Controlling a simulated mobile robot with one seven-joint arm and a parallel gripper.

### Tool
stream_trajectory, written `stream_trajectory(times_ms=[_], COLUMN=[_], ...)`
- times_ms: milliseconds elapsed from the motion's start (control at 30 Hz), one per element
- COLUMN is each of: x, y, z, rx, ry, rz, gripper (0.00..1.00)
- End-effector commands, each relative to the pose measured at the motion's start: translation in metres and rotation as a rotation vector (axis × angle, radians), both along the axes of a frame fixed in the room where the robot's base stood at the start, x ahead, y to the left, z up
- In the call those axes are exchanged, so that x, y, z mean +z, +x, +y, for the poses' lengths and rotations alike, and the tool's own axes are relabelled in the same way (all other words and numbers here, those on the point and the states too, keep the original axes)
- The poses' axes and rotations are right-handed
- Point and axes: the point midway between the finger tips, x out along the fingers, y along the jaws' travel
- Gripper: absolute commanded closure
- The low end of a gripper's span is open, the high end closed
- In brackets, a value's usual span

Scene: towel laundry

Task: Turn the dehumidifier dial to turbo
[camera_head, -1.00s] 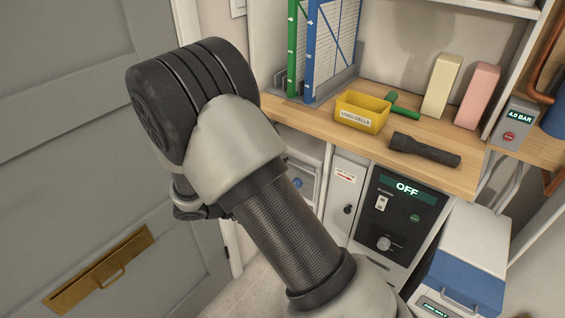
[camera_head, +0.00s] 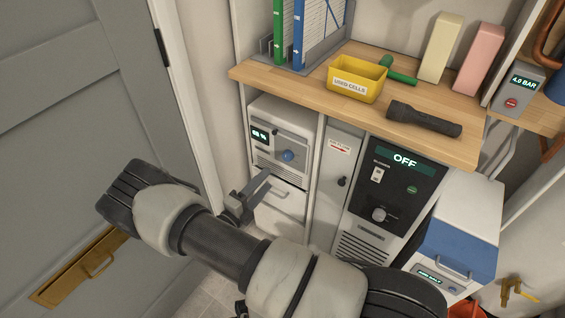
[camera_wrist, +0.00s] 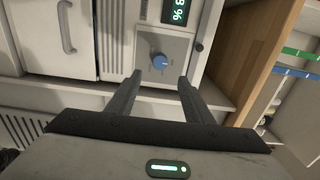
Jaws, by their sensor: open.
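The dehumidifier (camera_head: 265,110) is a white unit under the wooden counter, with a small lit display (camera_head: 259,134). Its blue dial (camera_head: 288,155) is on the front panel; the dial also shows in the wrist view (camera_wrist: 159,61), beside the display, which reads as a percentage there. Marks around the dial are too small to read. My gripper (camera_head: 270,180) is open and empty, in front of the unit and below the dial. In the wrist view the two dark fingertips (camera_wrist: 160,79) lie either side of the dial's line, apparently short of touching it.
A dark panel reading OFF (camera_head: 395,185) with its own silver knob (camera_head: 379,214) stands to the right, past a narrow white panel (camera_head: 335,170). The counter (camera_head: 300,88) overhangs the dehumidifier. A grey door (camera_head: 80,110) is at left.

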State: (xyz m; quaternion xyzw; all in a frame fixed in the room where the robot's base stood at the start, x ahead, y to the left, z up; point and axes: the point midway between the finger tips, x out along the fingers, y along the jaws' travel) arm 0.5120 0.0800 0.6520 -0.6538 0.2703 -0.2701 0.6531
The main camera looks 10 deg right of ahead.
Motion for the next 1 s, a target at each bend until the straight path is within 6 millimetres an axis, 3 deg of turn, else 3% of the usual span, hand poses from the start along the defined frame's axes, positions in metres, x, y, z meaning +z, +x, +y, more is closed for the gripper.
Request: stream_trajectory(times_ms=[300, 500, 933, 1000], x=[-0.001, -0.001, 0.000, 0.000], y=[0.049, 0.070, 0.078, 0.078], z=[-0.050, -0.070, -0.078, -0.078], rx=[-0.005, -0.002, -0.001, -0.001], ry=[0.001, 0.001, 0.001, 0.001], rz=[-0.002, -0.001, -0.001, -0.001], gripper=[0.53, 0.53, 0.53, 0.61])
